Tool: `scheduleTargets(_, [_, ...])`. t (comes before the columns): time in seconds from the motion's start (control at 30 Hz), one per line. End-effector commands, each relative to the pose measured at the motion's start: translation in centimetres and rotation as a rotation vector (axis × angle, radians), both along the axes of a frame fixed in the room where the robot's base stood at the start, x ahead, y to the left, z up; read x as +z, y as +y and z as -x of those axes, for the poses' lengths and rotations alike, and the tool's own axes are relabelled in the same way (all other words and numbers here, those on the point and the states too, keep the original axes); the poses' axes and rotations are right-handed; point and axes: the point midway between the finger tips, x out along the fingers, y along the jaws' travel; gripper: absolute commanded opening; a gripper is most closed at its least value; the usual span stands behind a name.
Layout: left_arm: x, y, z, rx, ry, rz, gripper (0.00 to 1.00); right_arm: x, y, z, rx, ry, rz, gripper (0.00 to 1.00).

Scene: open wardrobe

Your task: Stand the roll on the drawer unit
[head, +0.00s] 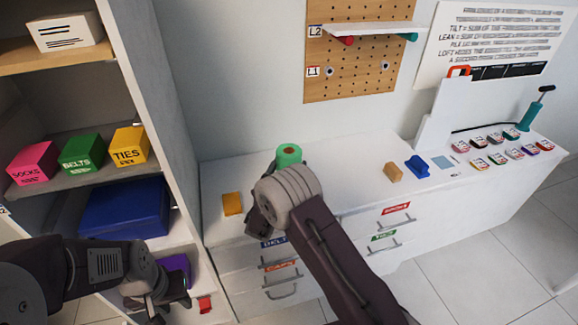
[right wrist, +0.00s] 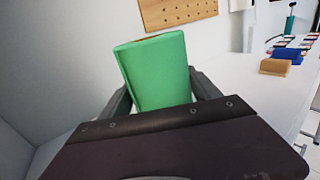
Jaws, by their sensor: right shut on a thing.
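The green roll (head: 289,154) has a brown core showing at its top. It is over the white top of the drawer unit (head: 345,160), near the back wall. My right gripper is shut on it; the wrist hides its lower part in the head view. In the right wrist view the roll (right wrist: 158,72) stands between the two fingers (right wrist: 160,100), roughly upright with a slight lean. I cannot tell whether its base touches the top. My left gripper (head: 172,300) is low in front of the wardrobe shelves, its fingers apart and empty.
A tan block (head: 393,172), a blue item (head: 417,166) and several small labelled pieces are to the right. A pegboard (head: 362,70) hangs behind. The wardrobe side panel (head: 170,110) bounds the left.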

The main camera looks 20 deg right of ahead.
Motion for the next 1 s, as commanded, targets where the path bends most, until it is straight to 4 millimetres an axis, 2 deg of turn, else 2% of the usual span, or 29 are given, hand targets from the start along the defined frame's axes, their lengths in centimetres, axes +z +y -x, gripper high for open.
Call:
scheduleTargets(0.1, [-0.5,0.0,0.0,0.0,0.0,0.0,0.36,-0.4,0.0,0.0,0.0,-0.001,0.0,0.16])
scheduleTargets(0.13, [-0.3,0.0,0.0,0.0,0.0,0.0,0.36,-0.3,0.0,0.0,0.0,0.0,0.0,0.79])
scheduleTargets(0.2, [-0.3,0.0,0.0,0.0,0.0,0.0,0.36,-0.2,0.0,0.0,0.0,0.0,0.0,0.93])
scheduleTargets(0.57, [0.2,0.0,0.0,0.0,0.0,0.0,0.36,0.2,0.1,0.1,0.001,0.001,-0.001,0.93])
scheduleTargets(0.67, [-0.1,0.0,0.0,0.0,0.0,0.0,0.36,0.0,1.1,1.5,0.003,0.002,-0.001,0.93])
scheduleTargets(1.0, [-0.5,0.0,0.0,0.0,0.0,0.0,0.36,0.0,5.2,8.2,0.004,0.001,0.001,0.93])
